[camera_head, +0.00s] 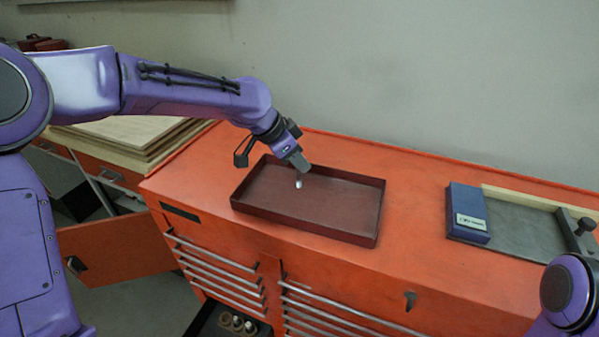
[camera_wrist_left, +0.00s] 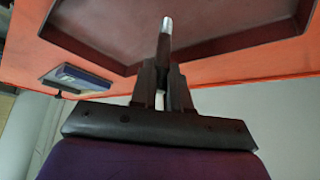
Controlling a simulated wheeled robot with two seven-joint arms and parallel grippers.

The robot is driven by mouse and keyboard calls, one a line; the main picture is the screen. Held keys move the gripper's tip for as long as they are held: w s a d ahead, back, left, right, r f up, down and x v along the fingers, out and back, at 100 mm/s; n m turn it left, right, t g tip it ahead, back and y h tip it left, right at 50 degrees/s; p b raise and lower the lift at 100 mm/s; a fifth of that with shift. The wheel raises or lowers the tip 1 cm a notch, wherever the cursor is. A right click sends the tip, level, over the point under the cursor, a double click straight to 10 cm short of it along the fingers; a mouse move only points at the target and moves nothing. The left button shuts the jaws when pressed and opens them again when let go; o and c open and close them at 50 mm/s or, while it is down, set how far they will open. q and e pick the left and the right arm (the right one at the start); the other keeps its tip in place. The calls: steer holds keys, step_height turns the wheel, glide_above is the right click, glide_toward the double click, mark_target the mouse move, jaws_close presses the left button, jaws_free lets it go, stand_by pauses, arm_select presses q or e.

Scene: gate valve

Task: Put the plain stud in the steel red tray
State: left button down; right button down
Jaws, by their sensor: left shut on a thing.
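The steel red tray (camera_head: 345,233) lies on the orange cabinet top in the head view, and its wall also shows in the left wrist view (camera_wrist_left: 230,45). My left gripper (camera_head: 299,168) is over the tray in the head view. It is shut on the plain stud (camera_head: 298,183), a small pale metal piece that sticks out below the fingertips. In the left wrist view the stud (camera_wrist_left: 167,26) points out from between the fingers (camera_wrist_left: 162,60), with the tray behind it. The stud looks held above the tray floor.
A blue box (camera_head: 467,213) stands on the right of the orange cabinet top (camera_head: 420,230), beside a grey mat (camera_head: 525,229) with a dark fixture (camera_head: 582,235). The tray looks otherwise empty. Boards (camera_head: 130,132) are stacked at left.

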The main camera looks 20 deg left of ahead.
mark_target(299, 172)
arm_select(q)
steer(key=shift+w+f, duration=0.2)
steer(key=shift+f, duration=1.6)
steer(key=c, duration=1.1)
jaws_free()
steer(key=shift+r, duration=0.1)
steer(key=v, duration=1.1)
steer(key=shift+s+a+r+b, duration=0.2)
steer(key=shift+r+b, duration=0.1)
steer(key=shift+b, duration=0.15)
